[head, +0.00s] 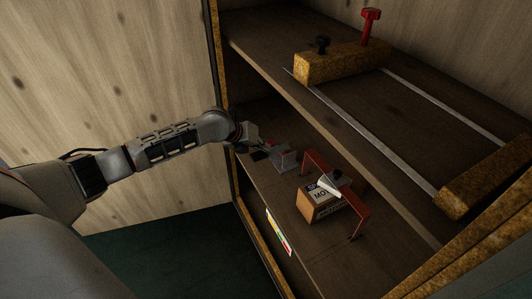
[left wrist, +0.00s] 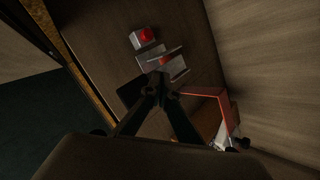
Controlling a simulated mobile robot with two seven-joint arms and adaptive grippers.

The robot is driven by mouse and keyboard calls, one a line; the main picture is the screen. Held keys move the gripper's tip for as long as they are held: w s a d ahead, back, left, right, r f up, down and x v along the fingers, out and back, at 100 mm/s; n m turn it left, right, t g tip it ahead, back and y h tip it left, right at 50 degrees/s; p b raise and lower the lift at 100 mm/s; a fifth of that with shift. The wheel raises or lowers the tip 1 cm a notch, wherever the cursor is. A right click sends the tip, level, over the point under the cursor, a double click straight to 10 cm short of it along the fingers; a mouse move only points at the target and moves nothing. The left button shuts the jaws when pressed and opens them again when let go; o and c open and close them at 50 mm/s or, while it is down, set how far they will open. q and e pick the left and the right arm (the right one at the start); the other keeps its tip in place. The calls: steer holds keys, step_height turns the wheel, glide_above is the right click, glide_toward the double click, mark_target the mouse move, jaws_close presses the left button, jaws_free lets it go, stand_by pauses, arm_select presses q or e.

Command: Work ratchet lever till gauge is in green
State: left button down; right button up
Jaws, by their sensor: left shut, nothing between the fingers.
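My left gripper (head: 262,150) reaches into the lower shelf of the cabinet, and its fingers (left wrist: 161,88) are shut with nothing between them. Just beyond the fingertips is a grey metal device (head: 285,160), which also shows in the left wrist view (left wrist: 150,58). A thin bar (left wrist: 168,51), possibly the ratchet lever, crosses it close to the fingertips; I cannot tell whether they touch. A grey block with a red round top (left wrist: 144,37) stands by it. A coloured strip (head: 279,233) is on the shelf's front edge; I cannot make out a gauge pointer. My right gripper is not in view.
The upper shelf (head: 262,55) overhangs, bearing rough blocks (head: 340,62) joined by metal rails (head: 360,125).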

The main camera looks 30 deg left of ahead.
mark_target(260, 156)
arm_select(q)
steer(key=shift+s+f+b, duration=0.2)
steer(key=shift+f+b, duration=0.25)
steer(key=shift+f, duration=0.7)
steer(key=shift+s+f+b, duration=0.2)
steer(key=shift+f+b, duration=0.25)
steer(key=shift+f, duration=0.7)
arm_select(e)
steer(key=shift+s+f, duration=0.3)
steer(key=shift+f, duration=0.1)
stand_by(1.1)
arm_select(q)
steer(key=shift+w+r+p, duration=0.15)
steer(key=shift+r+p, duration=0.25)
steer(key=shift+r, duration=0.7)
steer(key=shift+w+r+p, duration=0.15)
steer(key=shift+r+p, duration=0.25)
steer(key=shift+r, duration=1.05)
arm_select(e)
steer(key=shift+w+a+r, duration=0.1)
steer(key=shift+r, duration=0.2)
arm_select(q)
steer(key=shift+w, duration=0.1)
